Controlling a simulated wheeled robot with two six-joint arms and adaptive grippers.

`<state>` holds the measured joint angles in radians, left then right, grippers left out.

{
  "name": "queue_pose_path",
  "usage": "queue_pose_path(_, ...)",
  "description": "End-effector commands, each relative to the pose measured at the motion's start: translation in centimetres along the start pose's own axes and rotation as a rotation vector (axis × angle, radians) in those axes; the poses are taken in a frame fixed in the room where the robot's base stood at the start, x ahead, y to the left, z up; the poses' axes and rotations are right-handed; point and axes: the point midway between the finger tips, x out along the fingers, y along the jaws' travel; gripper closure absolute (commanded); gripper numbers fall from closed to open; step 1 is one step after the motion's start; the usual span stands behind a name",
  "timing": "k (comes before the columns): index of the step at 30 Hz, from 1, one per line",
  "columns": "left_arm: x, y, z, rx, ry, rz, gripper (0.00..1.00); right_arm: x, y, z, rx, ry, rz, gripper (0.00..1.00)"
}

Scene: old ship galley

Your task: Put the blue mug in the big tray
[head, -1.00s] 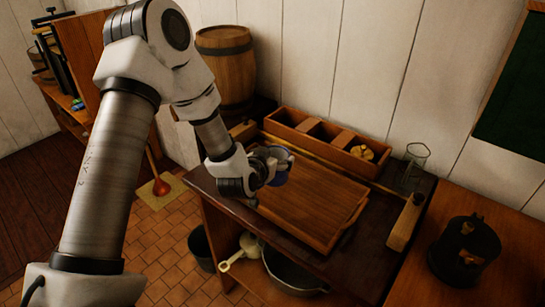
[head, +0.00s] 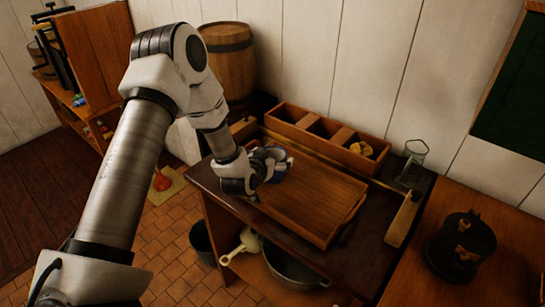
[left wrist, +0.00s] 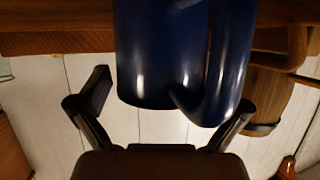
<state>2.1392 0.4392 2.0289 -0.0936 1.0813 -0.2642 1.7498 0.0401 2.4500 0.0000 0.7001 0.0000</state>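The blue mug (head: 279,174) is at my left gripper (head: 268,168), over the left part of the big tray (head: 315,203). In the left wrist view the dark blue mug (left wrist: 160,55) fills the space between the fingers of my left gripper (left wrist: 160,85). One finger is beside its body; the other is partly hidden behind the handle. Whether the mug's base touches the tray cannot be seen. The tray is wooden, rectangular and otherwise empty. My right gripper is not in view.
A wooden divided box (head: 325,133) holding a yellow item stands behind the tray. A clear glass vessel (head: 412,160) and a wooden block (head: 404,220) are to its right. A dark lidded pot (head: 461,247) stands on the right counter. A pan (head: 292,268) sits on the shelf below.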

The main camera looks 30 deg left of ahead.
Motion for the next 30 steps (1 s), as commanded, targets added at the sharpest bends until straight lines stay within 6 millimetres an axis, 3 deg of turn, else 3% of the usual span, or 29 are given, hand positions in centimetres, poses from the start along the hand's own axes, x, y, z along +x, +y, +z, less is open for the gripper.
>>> queue_pose_path(8,-0.5,0.0,-0.3,-0.002,0.0,0.0,0.0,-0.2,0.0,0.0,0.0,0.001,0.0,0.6)
queue_pose_path(11,-2.2,0.0,-0.2,-0.003,0.0,0.0,0.0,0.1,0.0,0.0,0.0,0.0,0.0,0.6)
queue_pose_path(21,-10.6,0.0,-0.2,-0.005,-0.001,0.0,0.0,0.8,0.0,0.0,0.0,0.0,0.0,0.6)
queue_pose_path(25,-11.9,0.0,-0.3,-0.002,0.0,0.0,0.0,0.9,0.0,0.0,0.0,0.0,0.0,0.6)
queue_pose_path(30,-12.2,0.0,-0.3,0.0,0.0,0.0,0.0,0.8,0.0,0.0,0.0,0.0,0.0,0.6)
